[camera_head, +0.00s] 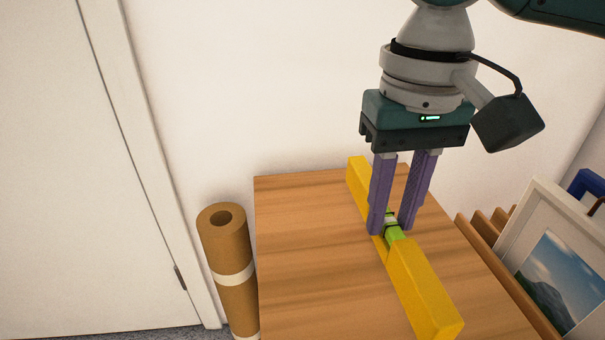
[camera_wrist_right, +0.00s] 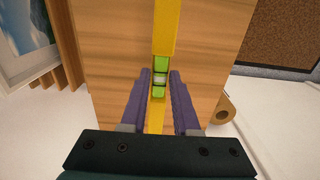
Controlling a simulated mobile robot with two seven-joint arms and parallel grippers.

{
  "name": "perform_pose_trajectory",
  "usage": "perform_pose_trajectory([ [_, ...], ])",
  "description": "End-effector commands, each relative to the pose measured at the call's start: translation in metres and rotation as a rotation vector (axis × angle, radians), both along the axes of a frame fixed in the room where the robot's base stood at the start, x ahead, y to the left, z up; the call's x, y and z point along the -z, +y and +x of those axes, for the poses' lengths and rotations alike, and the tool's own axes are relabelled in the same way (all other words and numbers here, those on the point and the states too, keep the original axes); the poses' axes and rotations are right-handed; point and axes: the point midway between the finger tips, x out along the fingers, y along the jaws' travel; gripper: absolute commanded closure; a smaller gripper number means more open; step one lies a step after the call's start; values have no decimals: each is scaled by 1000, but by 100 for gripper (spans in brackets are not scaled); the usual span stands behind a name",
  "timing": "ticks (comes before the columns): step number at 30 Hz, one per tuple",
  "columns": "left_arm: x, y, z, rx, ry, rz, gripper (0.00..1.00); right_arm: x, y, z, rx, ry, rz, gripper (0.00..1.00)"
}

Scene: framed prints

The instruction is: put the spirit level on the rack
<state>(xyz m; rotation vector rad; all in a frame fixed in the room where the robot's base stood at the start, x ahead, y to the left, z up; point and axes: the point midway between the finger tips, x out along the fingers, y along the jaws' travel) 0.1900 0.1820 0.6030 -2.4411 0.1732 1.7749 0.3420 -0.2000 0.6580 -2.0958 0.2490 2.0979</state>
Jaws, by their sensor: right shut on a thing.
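The spirit level (camera_head: 420,285) is a long yellow bar with a green vial in its middle. It lies along the wooden tabletop (camera_head: 310,240); I cannot tell whether there is a gap under it. My right gripper (camera_head: 392,230) points down with its purple fingers shut on the level at the vial. In the right wrist view, the level (camera_wrist_right: 165,35) runs between the fingertips (camera_wrist_right: 160,80). The wooden rack (camera_head: 515,283) stands just right of the table. Its slats also show at the left of the wrist view (camera_wrist_right: 65,45). My left gripper is out of view.
A framed mountain print (camera_head: 555,275) leans in the rack, with a blue item (camera_head: 585,183) behind it. A brown paper roll (camera_head: 228,250) stands upright left of the table. A white wall is close behind, and a door (camera_head: 75,200) is at left. The tabletop's left part is bare.

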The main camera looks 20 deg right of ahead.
Motion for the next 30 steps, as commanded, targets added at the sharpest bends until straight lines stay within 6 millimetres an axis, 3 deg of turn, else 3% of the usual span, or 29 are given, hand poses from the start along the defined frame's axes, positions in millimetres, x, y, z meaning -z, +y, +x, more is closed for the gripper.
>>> perform_pose_trajectory([
  [7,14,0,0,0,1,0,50,23,0,0,0,0,1,100],
  [12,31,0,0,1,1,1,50,51,0,0,0,1,0,100],
  [24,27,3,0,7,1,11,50,54,1,0,0,0,1,100],
  [25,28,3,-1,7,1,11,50,55,1,0,0,0,1,68],
  [30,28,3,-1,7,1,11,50,55,0,0,0,0,1,49],
])
